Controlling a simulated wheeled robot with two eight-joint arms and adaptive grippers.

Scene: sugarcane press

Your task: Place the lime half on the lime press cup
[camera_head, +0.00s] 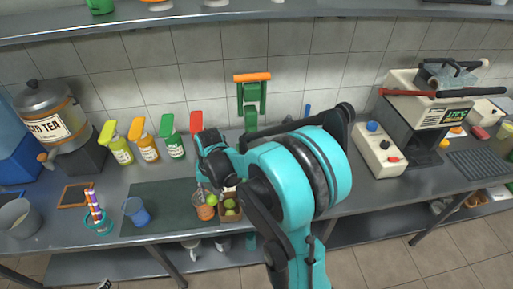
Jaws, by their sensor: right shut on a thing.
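My right arm (300,185) is teal and black and rises from the bottom, with its black right gripper (209,182) pointing down over the dark mat. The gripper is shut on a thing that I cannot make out. Green limes (231,206) lie in a small box just right of the gripper; whether they are halves is too small to tell. A green press with an orange handle (251,92) stands behind, against the tiled wall, and looks like the lime press. My arm hides its lower part, and I cannot see its cup. My left gripper is out of view.
An orange cup (205,212) stands below the gripper. A blue cup (136,211) and the dark mat's bare left part (165,200) lie left. Several bottles (146,145) and an iced tea dispenser (52,125) line the back. A cream machine (425,110) stands right.

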